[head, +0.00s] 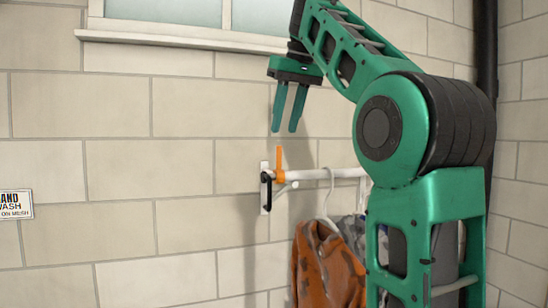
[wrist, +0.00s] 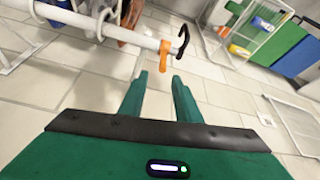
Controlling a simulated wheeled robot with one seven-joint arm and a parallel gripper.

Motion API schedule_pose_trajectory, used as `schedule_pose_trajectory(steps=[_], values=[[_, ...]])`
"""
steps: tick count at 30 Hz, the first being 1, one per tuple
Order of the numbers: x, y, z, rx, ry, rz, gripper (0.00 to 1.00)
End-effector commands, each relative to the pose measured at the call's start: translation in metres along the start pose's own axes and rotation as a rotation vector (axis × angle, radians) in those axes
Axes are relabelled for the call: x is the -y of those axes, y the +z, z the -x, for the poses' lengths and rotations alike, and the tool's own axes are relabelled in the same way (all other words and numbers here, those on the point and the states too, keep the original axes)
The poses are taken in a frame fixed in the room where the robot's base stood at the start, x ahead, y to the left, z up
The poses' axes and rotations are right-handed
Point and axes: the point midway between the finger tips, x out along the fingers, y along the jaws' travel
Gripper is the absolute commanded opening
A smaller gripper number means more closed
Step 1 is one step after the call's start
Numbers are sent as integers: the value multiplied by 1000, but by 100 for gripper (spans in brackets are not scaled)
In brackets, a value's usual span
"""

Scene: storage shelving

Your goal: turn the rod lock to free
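The white rod (head: 325,174) juts from a white bracket (head: 265,188) on the tiled wall. An orange lever (head: 280,165) stands upright at the rod's wall end, beside a black hooked part (head: 266,190). In the wrist view the orange part (wrist: 164,55) sits at the rod's end with the black hook (wrist: 183,42) beyond it. I cannot tell which of these is the lock. My gripper (head: 283,131) points down just above the orange lever, its two fingers apart and empty. The fingers also show in the wrist view (wrist: 160,80), short of the orange part and not touching it.
An orange patterned garment (head: 325,265) and grey clothing hang from the rod on a white hanger (head: 328,220). A window sill (head: 180,40) runs above. A dark pipe (head: 487,45) stands at the right. The wall left of the bracket is clear apart from a sign (head: 15,204).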

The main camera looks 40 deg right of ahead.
Motion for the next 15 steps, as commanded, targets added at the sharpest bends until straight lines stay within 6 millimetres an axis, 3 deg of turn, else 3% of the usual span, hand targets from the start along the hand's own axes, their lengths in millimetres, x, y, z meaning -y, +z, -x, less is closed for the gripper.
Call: schedule_pose_trajectory(steps=[15], values=[[0, 2, -32, -1, -4, -2, 30]])
